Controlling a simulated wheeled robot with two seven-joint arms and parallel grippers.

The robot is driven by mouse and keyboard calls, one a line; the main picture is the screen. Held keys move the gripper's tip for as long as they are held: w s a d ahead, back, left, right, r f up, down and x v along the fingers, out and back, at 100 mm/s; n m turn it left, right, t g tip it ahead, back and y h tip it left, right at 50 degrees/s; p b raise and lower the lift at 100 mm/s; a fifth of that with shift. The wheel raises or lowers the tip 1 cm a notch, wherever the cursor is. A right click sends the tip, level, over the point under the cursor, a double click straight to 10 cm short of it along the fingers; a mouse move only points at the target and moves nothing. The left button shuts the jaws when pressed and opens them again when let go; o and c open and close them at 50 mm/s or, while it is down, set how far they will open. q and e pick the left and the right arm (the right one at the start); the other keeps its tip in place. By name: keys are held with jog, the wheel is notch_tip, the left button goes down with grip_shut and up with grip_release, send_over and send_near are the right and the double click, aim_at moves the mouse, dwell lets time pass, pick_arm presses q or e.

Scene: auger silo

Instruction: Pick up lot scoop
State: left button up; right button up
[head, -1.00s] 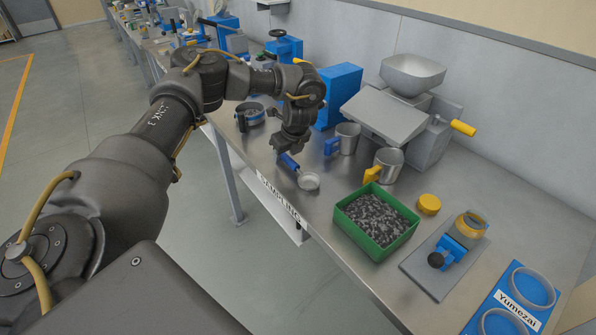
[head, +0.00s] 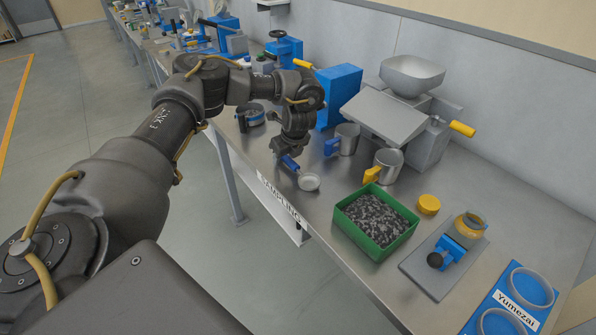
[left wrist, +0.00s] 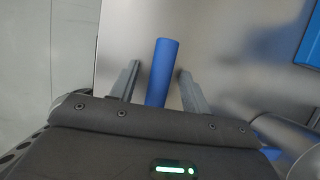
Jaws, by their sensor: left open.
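The lot scoop (head: 308,182) has a small round metal bowl and a blue handle, and lies on the steel bench near its front edge. My left gripper (head: 283,155) is just above the blue handle. In the left wrist view the blue handle (left wrist: 163,72) lies between the two open fingers of my left gripper (left wrist: 155,84), with a gap on either side. The scoop's bowl is hidden in that view. My right gripper is not in view.
A blue-handled cup (head: 347,139) and a yellow-handled cup (head: 387,165) stand right of the scoop. A green tray of dark granules (head: 374,250) is nearer. A tall blue box (head: 338,95) stands behind. A round container (head: 253,115) sits to the left.

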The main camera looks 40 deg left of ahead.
pick_arm(q)
jog(key=shift+c, duration=0.5)
grip_shut()
